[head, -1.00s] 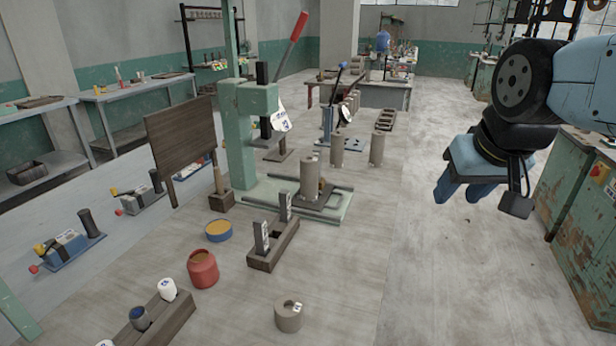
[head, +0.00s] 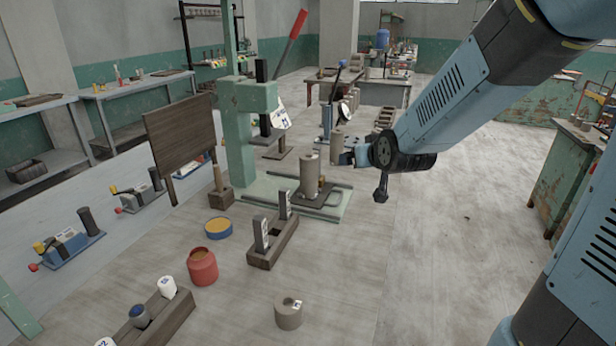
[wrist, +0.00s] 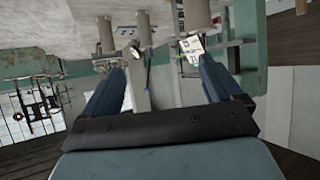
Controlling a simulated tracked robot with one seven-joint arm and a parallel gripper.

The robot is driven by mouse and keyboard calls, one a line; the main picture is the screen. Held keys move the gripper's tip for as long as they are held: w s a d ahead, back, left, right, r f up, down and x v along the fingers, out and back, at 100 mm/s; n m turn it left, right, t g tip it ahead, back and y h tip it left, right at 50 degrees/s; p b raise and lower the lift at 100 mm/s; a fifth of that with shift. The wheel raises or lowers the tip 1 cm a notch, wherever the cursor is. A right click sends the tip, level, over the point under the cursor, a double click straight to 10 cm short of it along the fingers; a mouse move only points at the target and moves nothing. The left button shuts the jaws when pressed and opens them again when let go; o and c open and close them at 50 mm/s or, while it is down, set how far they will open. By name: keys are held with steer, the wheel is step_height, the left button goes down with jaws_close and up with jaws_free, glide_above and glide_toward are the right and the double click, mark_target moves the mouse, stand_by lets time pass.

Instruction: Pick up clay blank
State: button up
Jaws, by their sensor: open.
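Clay blanks show as upright grey-brown cylinders. One blank (head: 310,172) stands on the dark plate at the base of the green press (head: 250,100). Another blank (head: 337,145) stands behind it, partly hidden by my gripper. A third, seen earlier to its right, is now behind my arm in the head view. My gripper (head: 350,156) is in the air near these blanks, its fingers small and partly hidden there. In the wrist view my gripper (wrist: 160,65) is open with nothing between its fingers; several cylinders (wrist: 145,28) show beyond the fingertips, the picture appearing upside down.
A wooden block with two upright tools (head: 272,245), a red jar (head: 202,267), a yellow-topped tin (head: 218,228) and a short tagged cylinder (head: 289,313) stand in front. The press's red-handled lever (head: 292,35) rises above. A green cabinet (head: 560,180) stands right; floor between is clear.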

steer(key=w+a+f+t+y, duration=0.1)
steer(key=w+a+f+t, duration=0.1)
steer(key=w+a+f, duration=0.3)
steer(key=n+t+y, duration=0.1)
steer(key=t+y, duration=0.1)
steer(key=t, duration=0.1)
glide_toward(309, 166)
steer(key=x, duration=0.7)
steer(key=shift+w+r, duration=0.1)
steer(key=shift+w, duration=0.3)
steer(key=shift+d+x, duration=0.15)
steer(key=shift+x, duration=1.2)
steer(key=shift+d+x, duration=0.15)
steer(key=shift+x, duration=1.15)
steer(key=shift+w+r, duration=0.1)
steer(key=shift+c, duration=0.3)
jaws_close()
